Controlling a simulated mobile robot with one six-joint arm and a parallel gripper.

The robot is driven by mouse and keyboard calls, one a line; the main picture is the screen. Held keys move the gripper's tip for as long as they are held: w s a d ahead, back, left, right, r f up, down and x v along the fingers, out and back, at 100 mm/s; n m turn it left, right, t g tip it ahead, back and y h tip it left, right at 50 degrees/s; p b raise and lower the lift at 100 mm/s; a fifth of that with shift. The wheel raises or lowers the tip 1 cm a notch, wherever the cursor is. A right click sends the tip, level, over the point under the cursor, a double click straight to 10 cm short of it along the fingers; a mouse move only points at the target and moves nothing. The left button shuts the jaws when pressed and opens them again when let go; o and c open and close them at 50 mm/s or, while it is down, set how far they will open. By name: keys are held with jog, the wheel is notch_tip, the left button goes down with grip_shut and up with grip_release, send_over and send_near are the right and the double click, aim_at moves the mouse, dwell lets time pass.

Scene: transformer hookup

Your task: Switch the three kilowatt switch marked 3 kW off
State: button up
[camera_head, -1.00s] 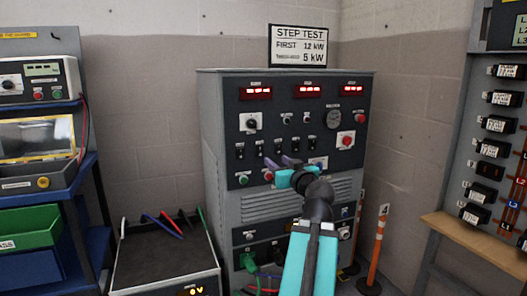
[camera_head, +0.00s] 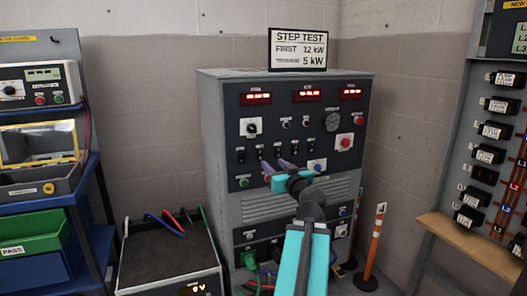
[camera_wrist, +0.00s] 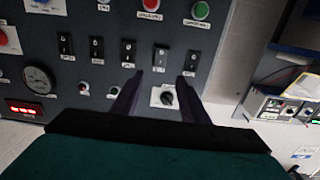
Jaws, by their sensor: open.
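The grey load cabinet (camera_head: 212,120) carries a row of black rocker switches, and their labels are too small to read, so I cannot tell which is marked 3 kW. My gripper (camera_head: 276,163) is in front of the row, just below it in the head view. In the wrist view, where the panel appears upside down, my gripper (camera_wrist: 161,84) is open and empty. Its two fingers stand apart, with one black switch (camera_wrist: 160,57) beyond the gap between them. Another switch (camera_wrist: 128,53) is left of it and another (camera_wrist: 191,63) right. Contact with the panel is not visible.
A black rotary knob (camera_wrist: 167,98) shows between the fingers. A green button (camera_head: 244,182) and a blue one (camera_head: 316,166) flank my gripper. A STEP TEST sign (camera_head: 298,49) stands on top. An orange post (camera_head: 373,246) stands right, a bench box (camera_head: 168,264) left.

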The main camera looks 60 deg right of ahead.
aim_at(261, 153)
jog(key=shift+x, duration=5.55)
jog(key=shift+c, duration=0.2)
jog(key=shift+d, duration=0.1)
grip_shut()
